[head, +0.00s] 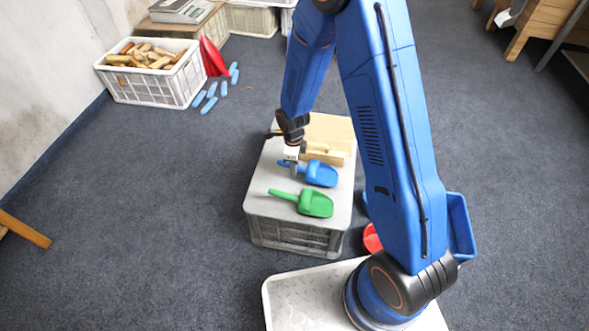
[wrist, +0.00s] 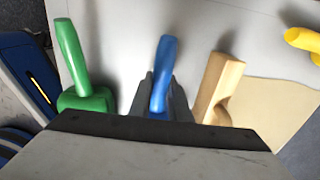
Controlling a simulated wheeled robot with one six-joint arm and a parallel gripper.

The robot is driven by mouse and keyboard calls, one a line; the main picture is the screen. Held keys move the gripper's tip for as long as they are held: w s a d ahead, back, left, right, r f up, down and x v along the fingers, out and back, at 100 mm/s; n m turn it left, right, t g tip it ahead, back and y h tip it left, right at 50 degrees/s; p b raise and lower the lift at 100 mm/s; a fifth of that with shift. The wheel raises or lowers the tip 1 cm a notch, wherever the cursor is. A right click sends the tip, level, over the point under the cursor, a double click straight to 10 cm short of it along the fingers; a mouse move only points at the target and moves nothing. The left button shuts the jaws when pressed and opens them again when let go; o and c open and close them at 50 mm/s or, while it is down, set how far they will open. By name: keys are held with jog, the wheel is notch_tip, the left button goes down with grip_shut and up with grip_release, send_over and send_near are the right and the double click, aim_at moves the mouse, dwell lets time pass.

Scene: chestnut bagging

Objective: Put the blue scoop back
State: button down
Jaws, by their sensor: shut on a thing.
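The blue scoop (head: 321,174) is on or just above the grey top of a crate (head: 257,205), between the green scoop and a wooden tool. Whether it touches the top I cannot tell. My gripper (head: 291,164) points down at it and is shut on its handle. In the wrist view the blue handle (wrist: 164,62) sticks out from between my dark fingers (wrist: 161,97). The scoop's bowl is hidden there by my gripper's body.
A green scoop (head: 315,204) lies in front of the blue one. A wooden tool (head: 325,154) and a tan board (head: 330,128) lie behind it. A yellow thing (wrist: 303,39) shows in the wrist view. A red thing (head: 372,238) is on the floor beside the crate.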

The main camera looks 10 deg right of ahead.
jog(key=shift+f, duration=0.65)
jog(key=c, duration=1.6)
grip_release()
jog(key=shift+c, duration=0.2)
jog(key=s+d+r+n+t, duration=0.1)
jog(key=s+d+r+n, duration=0.15)
jog(key=r, duration=0.95)
jog(key=s+d+r+n, duration=0.1)
jog(key=d+r+n, duration=0.15)
jog(key=r, duration=0.85)
jog(key=s+d+r+n+t, duration=0.1)
jog(key=s+d+r+n, duration=0.4)
jog(key=s+r+n, duration=0.45)
jog(key=s+d+r+n+t, duration=0.1)
jog(key=s+r+n, duration=0.3)
jog(key=s, duration=0.4)
jog(key=s+d+r+n+t, duration=0.1)
jog(key=s+d+r+n, duration=0.3)
jog(key=s, duration=0.3)
jog(key=shift+s+d+r+t, duration=0.15)
jog(key=shift+s+r+t, duration=0.25)
jog(key=shift+r, duration=0.1)
